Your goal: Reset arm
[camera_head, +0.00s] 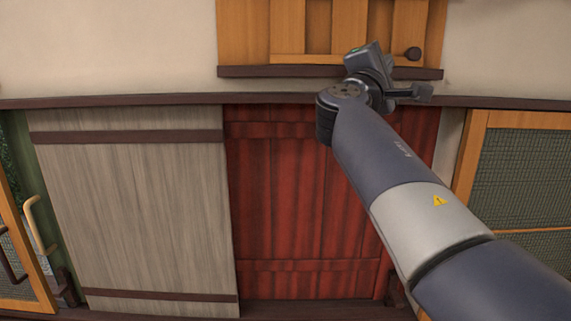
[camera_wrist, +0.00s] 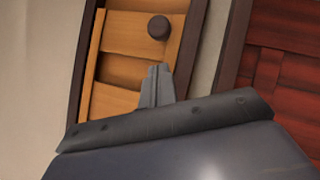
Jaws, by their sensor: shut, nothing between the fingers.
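My gripper shows in the wrist view (camera_wrist: 158,84) with its fingers together and nothing between them. In the head view my arm reaches up from the lower right, and its wrist end is in front of the dark ledge; the fingertips are hard to make out there. In the wrist view the fingers point toward an orange wooden cabinet door with a dark round knob (camera_wrist: 158,27). The knob lies just beyond the fingertips in the picture, apart from them. The same knob shows in the head view (camera_head: 412,54), to the right of my wrist.
Below the ledge (camera_head: 120,101) stand a grey wooden panel (camera_head: 130,220) and a red wooden panel (camera_head: 290,210). A mesh-fronted door (camera_head: 525,175) is at the right. A door with a pale handle (camera_head: 38,225) is at the left. The upper left wall (camera_head: 100,45) is bare.

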